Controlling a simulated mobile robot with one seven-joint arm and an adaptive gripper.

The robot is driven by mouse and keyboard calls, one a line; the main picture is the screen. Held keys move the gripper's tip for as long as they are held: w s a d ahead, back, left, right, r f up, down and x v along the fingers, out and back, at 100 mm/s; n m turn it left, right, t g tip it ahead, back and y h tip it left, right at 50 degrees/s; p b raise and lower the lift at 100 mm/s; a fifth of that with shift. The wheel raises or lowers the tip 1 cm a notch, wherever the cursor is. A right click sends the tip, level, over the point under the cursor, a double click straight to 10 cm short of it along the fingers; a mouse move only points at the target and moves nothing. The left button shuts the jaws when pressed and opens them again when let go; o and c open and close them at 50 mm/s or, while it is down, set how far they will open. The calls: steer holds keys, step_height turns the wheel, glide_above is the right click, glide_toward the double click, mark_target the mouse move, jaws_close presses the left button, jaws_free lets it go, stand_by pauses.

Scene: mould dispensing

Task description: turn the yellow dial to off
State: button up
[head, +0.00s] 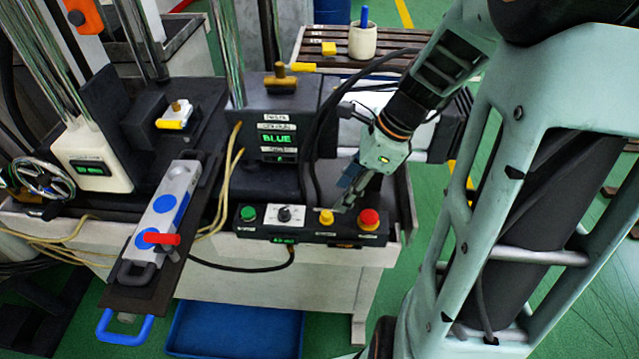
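The yellow dial (326,217) sits on the black control panel (310,238), between a black knob on a white plate (285,214) and a red button (369,217). My gripper (347,207) comes down from the upper right. Its fingertips are just right of the yellow dial, at about the height of the panel's top. I cannot tell whether they touch the dial. The fingers are seen edge-on and small, so their opening does not show. The dial's pointer direction and the labels are too small to read.
A green button (247,213) is at the panel's left end. Behind it stands a dark unit with a lit "BLUE" display (278,139). Black cables (318,130) loop close behind my gripper. A grey mould with blue discs (167,205) lies at left, and a blue tray (235,330) is below.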

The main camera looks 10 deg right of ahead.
mark_target(327, 213)
steer(key=x, duration=0.8)
steer(key=shift+b, duration=0.4)
steer(key=shift+c, duration=0.2)
jaws_close()
